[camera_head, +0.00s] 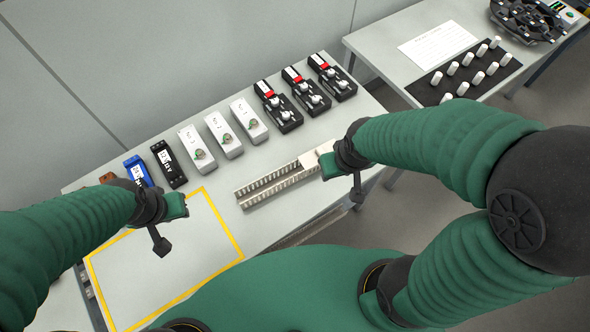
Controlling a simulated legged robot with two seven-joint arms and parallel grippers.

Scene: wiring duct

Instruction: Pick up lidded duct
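A light grey slotted wiring duct (268,187) lies on the table near its front edge, at a slant. A white piece (312,159) shows at its right end, beside my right gripper; I cannot tell whether it is a lid on the duct. My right gripper (342,179) is at that right end, its fingers apart. I cannot tell whether it touches the duct. My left gripper (168,224) is open and empty over the yellow-outlined area, left of the duct.
The yellow-outlined area (238,246) is clear. Behind the duct stand several white boxes (222,135) and black devices (306,93). Blue (138,170) and black blocks (169,164) stand at the left. A second table (400,26) holds a black mat (428,91) with white cylinders.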

